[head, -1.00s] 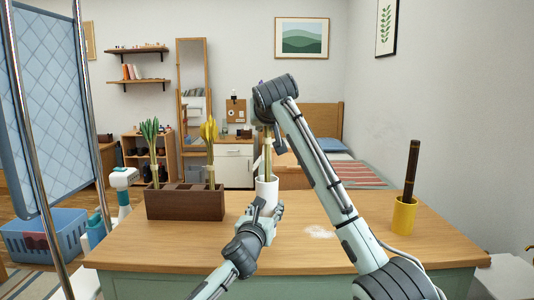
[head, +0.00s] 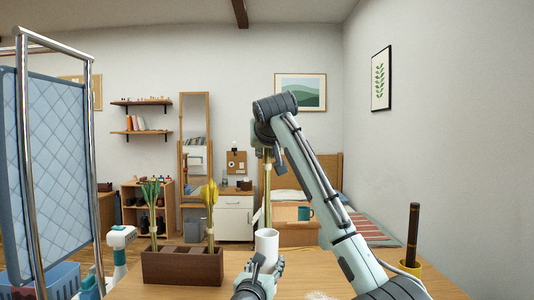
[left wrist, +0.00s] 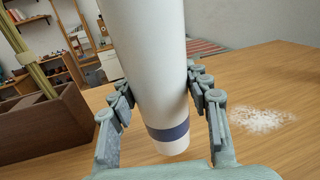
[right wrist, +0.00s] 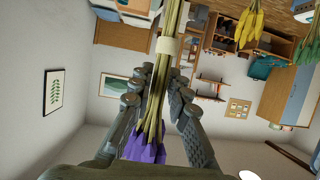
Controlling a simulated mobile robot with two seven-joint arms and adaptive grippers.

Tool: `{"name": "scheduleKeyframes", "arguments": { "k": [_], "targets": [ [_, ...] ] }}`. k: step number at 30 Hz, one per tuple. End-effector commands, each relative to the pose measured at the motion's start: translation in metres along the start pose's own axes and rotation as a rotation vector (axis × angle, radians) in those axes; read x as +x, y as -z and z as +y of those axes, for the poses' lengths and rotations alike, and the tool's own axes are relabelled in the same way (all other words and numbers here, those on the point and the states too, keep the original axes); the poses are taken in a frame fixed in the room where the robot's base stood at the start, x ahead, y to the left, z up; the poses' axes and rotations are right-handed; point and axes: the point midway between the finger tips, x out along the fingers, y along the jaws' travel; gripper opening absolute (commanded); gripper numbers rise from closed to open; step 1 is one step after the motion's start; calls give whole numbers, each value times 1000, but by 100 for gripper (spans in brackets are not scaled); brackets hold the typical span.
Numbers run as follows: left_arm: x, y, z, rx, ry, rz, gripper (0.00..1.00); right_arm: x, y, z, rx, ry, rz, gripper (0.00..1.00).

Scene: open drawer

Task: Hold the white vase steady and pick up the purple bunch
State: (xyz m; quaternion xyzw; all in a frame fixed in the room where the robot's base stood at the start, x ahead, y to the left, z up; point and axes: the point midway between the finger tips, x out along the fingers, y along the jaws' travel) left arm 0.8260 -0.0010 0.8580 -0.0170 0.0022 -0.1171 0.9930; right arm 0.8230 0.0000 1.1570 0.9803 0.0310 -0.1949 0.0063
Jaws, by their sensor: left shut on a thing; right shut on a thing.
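The white vase (head: 266,245) stands on the table, with a blue band near its base in the left wrist view (left wrist: 155,70). My left gripper (head: 262,276) is shut around the vase from the near side, its fingers on both sides in the left wrist view. My right gripper (head: 266,138) is above the vase, shut on the purple bunch. The bunch's pale stems (head: 267,190) hang down toward the vase mouth; whether their ends are clear of the rim I cannot tell. The purple heads (right wrist: 146,146) show in the right wrist view but are hidden in the head view.
A brown wooden holder (head: 182,267) with a green bunch (head: 151,195) and a yellow bunch (head: 210,195) stands left of the vase. White grains (left wrist: 262,118) lie on the table (left wrist: 285,75) beside the vase.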

Motion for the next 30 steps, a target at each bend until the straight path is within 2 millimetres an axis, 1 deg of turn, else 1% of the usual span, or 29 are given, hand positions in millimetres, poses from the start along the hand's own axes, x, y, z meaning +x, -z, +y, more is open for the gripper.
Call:
{"name": "scheduleKeyframes", "arguments": {
  "k": [5, 6, 11, 12, 20, 23, 26, 30],
  "targets": [
    [0, -1, 0, 0, 1, -3, 7, 0, -1, 0, 0, 0, 0, 0],
    [0, -1, 0, 0, 1, -3, 50, 0, -1, 0, 0, 0, 0, 0],
    [0, -1, 0, 0, 1, -2, 70, 0, -1, 0, 0, 0, 0, 0],
    [0, 0, 0, 0, 1, -2, 72, 0, -1, 0, 0, 0, 0, 0],
    [0, 0, 0, 0, 0, -1, 72, 0, -1, 0, 0, 0, 0, 0],
    [-4, 0, 0, 1, 0, -1, 72, 0, -1, 0, 0, 0, 0, 0],
    [-16, 1, 0, 1, 1, -1, 72, 0, -1, 0, 0, 0, 0, 0],
    [-43, 1, 0, 3, 2, -2, 72, 0, -1, 0, 0, 0, 0, 0]
  ]
}}
